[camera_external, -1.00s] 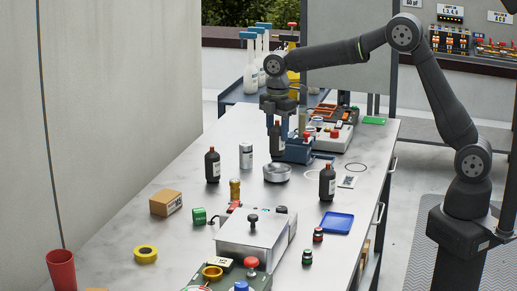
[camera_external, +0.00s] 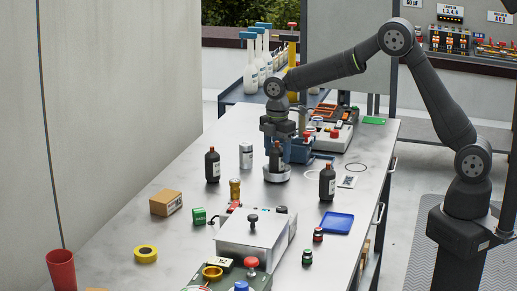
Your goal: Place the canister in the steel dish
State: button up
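The canister, a dark brown bottle-shaped container with a label (camera_external: 276,159), stands upright over the steel dish (camera_external: 277,175), its base at or in the dish. Whether its base touches the dish floor cannot be told. My gripper (camera_external: 277,141) points down from above and is around the canister's neck, seemingly shut on it. The fingertips are small and partly hidden. The steel dish is a low, round, silvery dish on the worktop; the canister covers its back and middle.
Similar dark bottles stand left (camera_external: 212,165) and right (camera_external: 327,182) of the dish. A grey can (camera_external: 246,155) is close on the left, and a blue device (camera_external: 298,151) is right behind. A small amber jar (camera_external: 235,189) and a steel box (camera_external: 252,236) stand in front.

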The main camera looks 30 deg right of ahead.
jog(key=shift+o, duration=0.2)
jog(key=shift+r, duration=0.1)
notch_tip(320, 180, up, 12)
jog(key=shift+r, duration=0.1)
dwell(0.3)
notch_tip(320, 180, down, 13)
jog(key=shift+r, duration=0.2)
notch_tip(320, 180, up, 2)
jog(key=shift+r, duration=0.75)
jog(key=shift+f, duration=0.15)
